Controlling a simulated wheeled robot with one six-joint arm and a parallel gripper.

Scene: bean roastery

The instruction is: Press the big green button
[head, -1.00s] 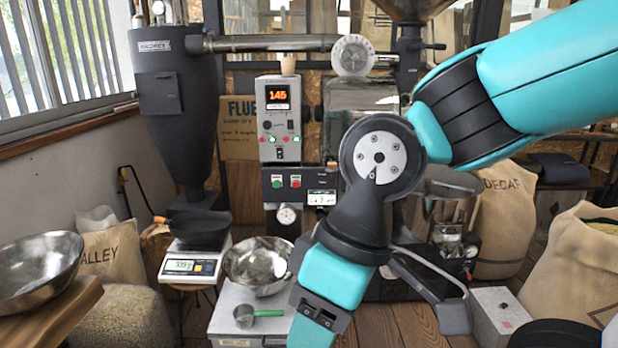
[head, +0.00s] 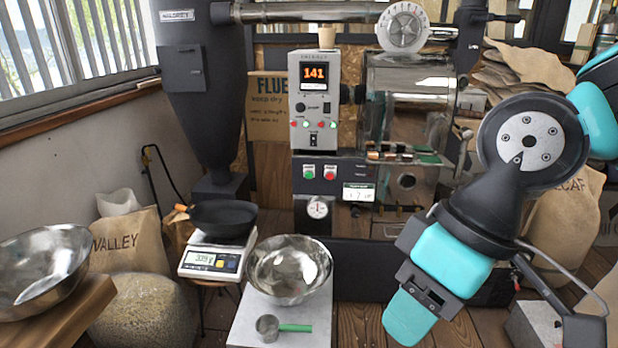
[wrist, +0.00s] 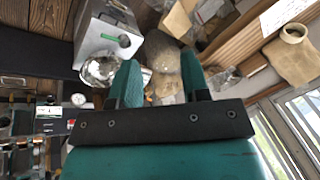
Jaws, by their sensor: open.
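The green button (head: 309,172) sits on a dark panel below the grey control box (head: 314,100) in the head view, left of a red button (head: 330,172). Nothing covers it there. I cannot make it out clearly in the wrist view. My gripper (head: 408,316) hangs low at the lower right of the head view, well below and to the right of the button and apart from it. In the wrist view my gripper (wrist: 160,68) shows two teal fingers spread apart with nothing held between them.
A steel bowl (head: 289,268) and a green-handled scoop (head: 284,327) stand on a light box in front. A black pan (head: 222,219) sits on a scale (head: 216,256) to the left. The roaster drum (head: 410,95) is right of the control box.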

